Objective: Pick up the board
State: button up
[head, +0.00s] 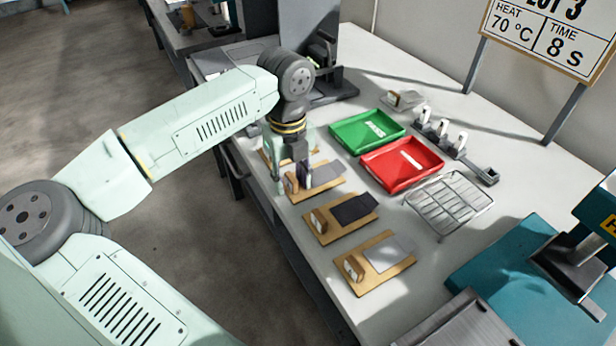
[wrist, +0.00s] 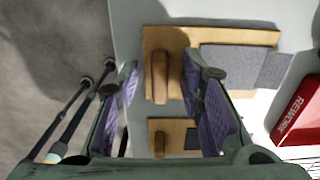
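Several wooden boards lie in a row along the table's near left edge, each with an upright wooden block at one end and a flat grey piece on top. My gripper (head: 292,178) is over the block end of one board (head: 325,187). In the wrist view this board (wrist: 220,37) lies ahead, and its block (wrist: 160,78) shows between my two purple-padded fingers (wrist: 166,73). The fingers are apart, with visible gaps on both sides of the block. I cannot tell how far above the board they are.
Other boards (head: 352,236) (head: 377,285) lie nearer the camera. A green tray (head: 346,137), a red tray (head: 425,180) marked REWORK and a wire rack (head: 449,203) stand to the right. A teal machine (head: 520,265) is at lower right. The table edge drops to the floor at left.

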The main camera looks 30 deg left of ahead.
jog(key=shift+c, duration=0.6)
grip_shut()
notch_tip(320, 180, up, 18)
jog(key=p, duration=0.5)
